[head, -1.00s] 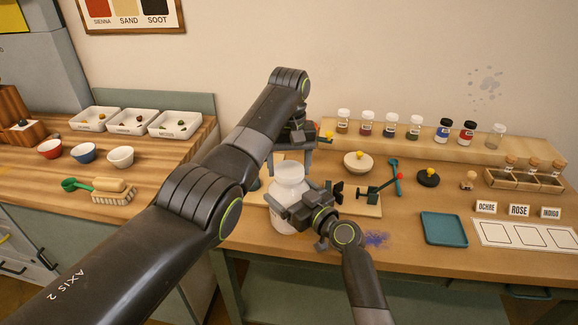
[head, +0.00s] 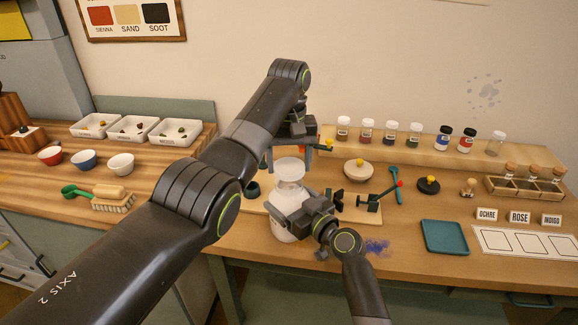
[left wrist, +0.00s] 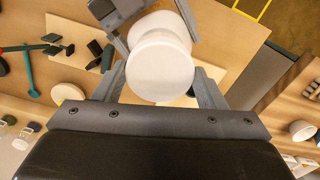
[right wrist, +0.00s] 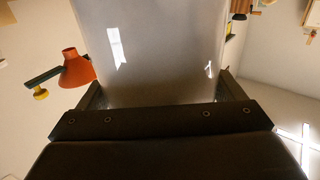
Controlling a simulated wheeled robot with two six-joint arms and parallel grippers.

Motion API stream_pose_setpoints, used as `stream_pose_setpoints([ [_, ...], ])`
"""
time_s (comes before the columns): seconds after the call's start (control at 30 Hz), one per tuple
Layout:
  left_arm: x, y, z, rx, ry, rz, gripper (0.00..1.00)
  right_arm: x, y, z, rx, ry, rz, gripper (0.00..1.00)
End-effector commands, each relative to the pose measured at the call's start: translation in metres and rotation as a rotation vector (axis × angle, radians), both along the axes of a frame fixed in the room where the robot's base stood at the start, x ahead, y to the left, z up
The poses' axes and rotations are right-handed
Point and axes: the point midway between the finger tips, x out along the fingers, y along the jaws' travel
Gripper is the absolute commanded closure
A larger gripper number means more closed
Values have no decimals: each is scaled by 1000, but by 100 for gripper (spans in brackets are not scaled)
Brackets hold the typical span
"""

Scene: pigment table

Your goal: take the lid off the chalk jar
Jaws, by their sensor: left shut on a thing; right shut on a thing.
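The chalk jar (head: 283,232) is a white, upright jar at the table's front edge. My right gripper (head: 300,215) is shut around its body from the front right; the pale jar wall (right wrist: 150,50) fills the middle of the right wrist view. The white round lid (head: 290,168) shows above the jar in the head view. My left gripper (left wrist: 160,85) is shut on the lid (left wrist: 160,68), with a finger at each side. In the left wrist view the jar (left wrist: 165,25) shows behind the lid, offset from it. The lid looks raised; the exact gap is unclear.
A board with a small clamp stand (head: 370,200) lies right of the jar. A pale bowl (head: 358,170), a teal tray (head: 445,236) and a dark-green cup (head: 252,188) are nearby. Several pigment bottles (head: 415,135) stand on the back shelf. My left arm covers the table's middle left.

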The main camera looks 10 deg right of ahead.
Motion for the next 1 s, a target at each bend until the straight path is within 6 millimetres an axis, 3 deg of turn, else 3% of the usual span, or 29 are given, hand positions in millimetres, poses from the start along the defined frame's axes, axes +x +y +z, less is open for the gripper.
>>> stream_pose_setpoints([
  [0.13, 0, 0, 20, 2, -2, 1, 62, 0, 0, 0, 1, 1, 0, 75],
  [0.37, 0, 0, 23, 1, 1, 0, 62, 0, 0, 0, 1, 1, 0, 75],
  [0.4, 0, 0, 23, 1, 1, 0, 62, 0, 0, 0, 1, 1, 0, 9],
  [0.47, 0, 0, 23, 1, 1, 0, 62, 0, 0, 0, 1, 1, 0, 1],
  [0.77, 0, 0, 23, 1, 0, 0, 62, -2, -1, -1, 0, 0, 0, 0],
  [1.0, 0, 0, 18, 1, 0, 0, 62, -24, -17, -2, -1, -1, -2, 0],
])
